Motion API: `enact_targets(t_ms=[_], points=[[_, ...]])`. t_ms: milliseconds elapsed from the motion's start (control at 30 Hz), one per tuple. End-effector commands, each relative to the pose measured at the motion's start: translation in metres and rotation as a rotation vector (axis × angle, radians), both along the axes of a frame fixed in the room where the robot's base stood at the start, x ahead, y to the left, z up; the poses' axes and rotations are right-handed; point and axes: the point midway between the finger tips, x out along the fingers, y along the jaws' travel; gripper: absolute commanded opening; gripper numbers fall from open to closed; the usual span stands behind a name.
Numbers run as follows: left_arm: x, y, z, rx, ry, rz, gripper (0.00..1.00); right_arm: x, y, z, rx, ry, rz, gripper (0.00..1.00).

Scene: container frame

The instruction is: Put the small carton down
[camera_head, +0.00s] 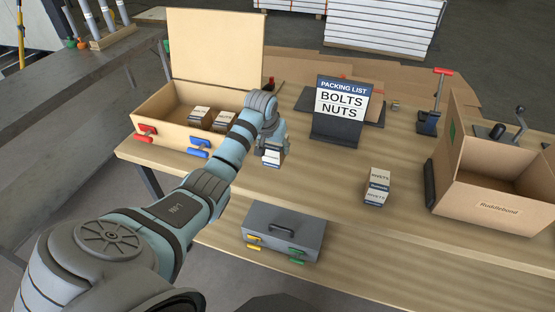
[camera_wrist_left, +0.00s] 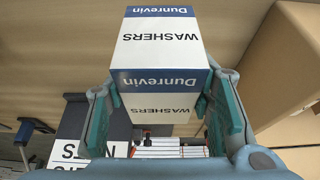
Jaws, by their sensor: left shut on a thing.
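My left gripper (camera_head: 273,143) is shut on a small white and blue carton (camera_head: 272,156), near the front right corner of the open wooden box. In the left wrist view the carton (camera_wrist_left: 160,62) reads "Dunrevin WASHERS" upside down, and the green finger pads (camera_wrist_left: 160,115) stand on either side of it. I cannot tell whether its base touches the tabletop. My right gripper is out of view.
The hinged wooden box (camera_head: 167,133) holds small cartons (camera_head: 200,116). A packing list sign (camera_head: 341,98) reads "BOLTS NUTS". Rivets cartons (camera_head: 378,177) are stacked to the right, before an open cardboard box (camera_head: 490,205). Bench top (camera_head: 320,190) between is clear; a grey toolbox (camera_head: 284,233) sits in front.

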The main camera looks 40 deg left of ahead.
Motion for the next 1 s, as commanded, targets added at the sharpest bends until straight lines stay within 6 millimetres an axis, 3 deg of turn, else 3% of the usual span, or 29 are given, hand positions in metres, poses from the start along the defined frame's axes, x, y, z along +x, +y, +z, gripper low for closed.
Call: enact_targets(t_ms=[300, 500, 533, 600, 633, 833, 1000], points=[[0.012, 0.001, -0.059, -0.003, 0.011, 0.008, 0.08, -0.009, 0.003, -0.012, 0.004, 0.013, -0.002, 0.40], [0.012, 0.002, -0.061, -0.002, 0.013, 0.008, 0.02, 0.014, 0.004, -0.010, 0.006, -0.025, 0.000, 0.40], [0.011, 0.001, -0.062, -0.003, 0.015, 0.008, 0.53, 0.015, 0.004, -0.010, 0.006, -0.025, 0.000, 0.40], [0.011, 0.001, -0.062, -0.003, 0.015, 0.008, 0.64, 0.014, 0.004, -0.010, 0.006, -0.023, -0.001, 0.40], [0.011, 0.002, -0.062, -0.003, 0.014, 0.008, 0.68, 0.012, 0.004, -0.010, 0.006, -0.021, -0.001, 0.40], [0.011, 0.002, -0.061, -0.003, 0.014, 0.009, 0.68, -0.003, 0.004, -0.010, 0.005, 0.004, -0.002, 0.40], [0.010, 0.001, -0.056, -0.002, 0.012, 0.009, 0.68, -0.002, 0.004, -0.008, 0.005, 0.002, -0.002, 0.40]])
